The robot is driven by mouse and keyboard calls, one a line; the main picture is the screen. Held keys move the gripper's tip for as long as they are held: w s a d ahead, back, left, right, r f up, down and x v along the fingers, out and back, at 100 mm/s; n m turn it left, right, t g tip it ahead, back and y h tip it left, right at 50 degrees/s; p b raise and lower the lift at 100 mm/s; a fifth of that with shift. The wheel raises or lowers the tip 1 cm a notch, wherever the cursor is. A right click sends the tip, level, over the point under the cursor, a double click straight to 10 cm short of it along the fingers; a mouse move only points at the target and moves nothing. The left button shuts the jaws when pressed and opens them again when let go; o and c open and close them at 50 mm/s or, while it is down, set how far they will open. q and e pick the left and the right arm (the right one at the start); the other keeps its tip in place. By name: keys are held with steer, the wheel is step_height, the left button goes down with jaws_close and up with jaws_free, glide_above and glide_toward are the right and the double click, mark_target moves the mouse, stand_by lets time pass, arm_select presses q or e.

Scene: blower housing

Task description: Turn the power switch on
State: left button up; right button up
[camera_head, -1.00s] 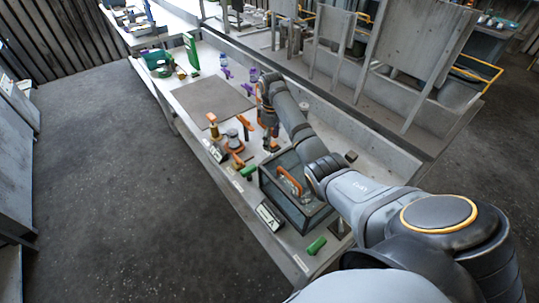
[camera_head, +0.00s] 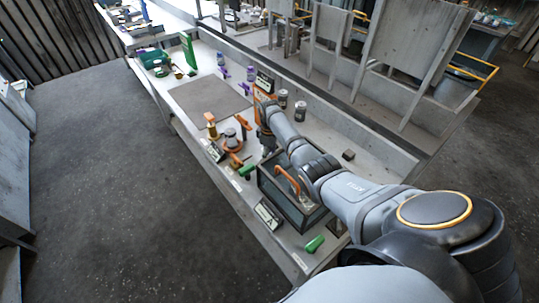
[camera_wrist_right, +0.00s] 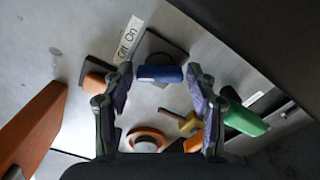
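The power switch shows in the right wrist view as a blue handle (camera_wrist_right: 160,74) on a dark round base, beside a white label reading "Off On" (camera_wrist_right: 128,39). My right gripper (camera_wrist_right: 160,84) is open, with its two fingers apart on either side of the blue handle. I see no clear contact between them. In the head view my right gripper (camera_head: 267,141) points down over the bench behind the dark bin, and the switch cannot be made out there. My left gripper is not in view.
A dark open bin (camera_head: 282,200) with an orange-handled thing stands near the gripper. Orange tools, green-handled things (camera_head: 314,244) and small signs line the bench's front edge. In the wrist view a green handle (camera_wrist_right: 246,120) lies right of the fingers. A grey mat (camera_head: 208,100) lies farther along.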

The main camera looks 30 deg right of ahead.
steer(key=c, duration=0.7)
steer(key=shift+r+m, duration=0.1)
steer(key=shift+m, duration=0.3)
steer(key=shift+m+p, duration=0.8)
steer(key=shift+m, duration=0.1)
steer(key=m+p, duration=0.1)
steer(key=m, duration=0.1)
steer(key=shift+m, duration=0.4)
steer(key=m+p, duration=0.1)
steer(key=m, duration=0.2)
steer(key=shift+a+m, duration=0.1)
steer(key=shift+m, duration=1.6)
